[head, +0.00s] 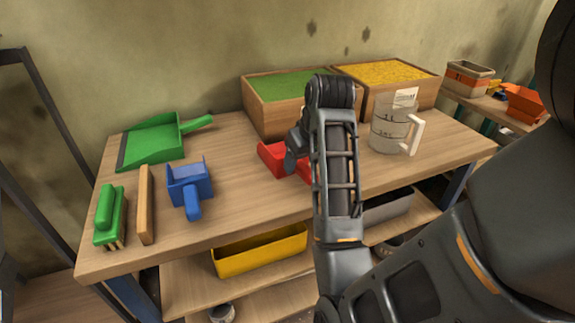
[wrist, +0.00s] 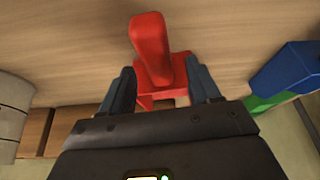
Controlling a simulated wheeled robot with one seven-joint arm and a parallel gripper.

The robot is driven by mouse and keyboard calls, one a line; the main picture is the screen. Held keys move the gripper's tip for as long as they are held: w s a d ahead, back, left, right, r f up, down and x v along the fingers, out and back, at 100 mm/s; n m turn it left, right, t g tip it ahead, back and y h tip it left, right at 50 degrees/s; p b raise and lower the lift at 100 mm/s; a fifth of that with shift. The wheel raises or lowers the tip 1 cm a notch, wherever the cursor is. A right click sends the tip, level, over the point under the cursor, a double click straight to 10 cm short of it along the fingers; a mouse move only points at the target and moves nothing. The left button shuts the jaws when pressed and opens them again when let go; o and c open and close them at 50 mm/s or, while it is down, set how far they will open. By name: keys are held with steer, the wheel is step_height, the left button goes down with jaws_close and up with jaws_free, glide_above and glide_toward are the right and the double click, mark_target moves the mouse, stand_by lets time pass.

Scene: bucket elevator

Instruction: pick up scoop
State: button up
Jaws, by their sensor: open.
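A red scoop (head: 275,157) lies on the wooden table, partly hidden behind my arm in the head view. In the wrist view its red handle (wrist: 152,45) shows between and beyond the fingertips, with part of its body lower down. My gripper (wrist: 163,85) is open, with one dark finger on each side of the scoop. I cannot tell whether either finger touches it. A blue scoop (head: 189,185) lies to the left on the table, and it also shows at the right of the wrist view (wrist: 288,70).
A green dustpan (head: 155,143), a green brush (head: 105,217) and a wooden block (head: 146,205) lie at the left. A clear measuring jug (head: 390,130) stands at the right. Two wooden bins, with green (head: 256,115) and yellow (head: 432,92) contents, stand behind. A yellow tray (head: 260,251) is below.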

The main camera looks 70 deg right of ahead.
mark_target(301, 164)
steer(key=x, duration=0.4)
steer(key=shift+d, duration=0.1)
steer(key=shift+c, duration=0.3)
jaws_close()
step_height(301, 164, up, 10)
steer(key=p, duration=0.5)
steer(key=shift+r+p, duration=0.1)
steer(key=shift+p, duration=0.3)
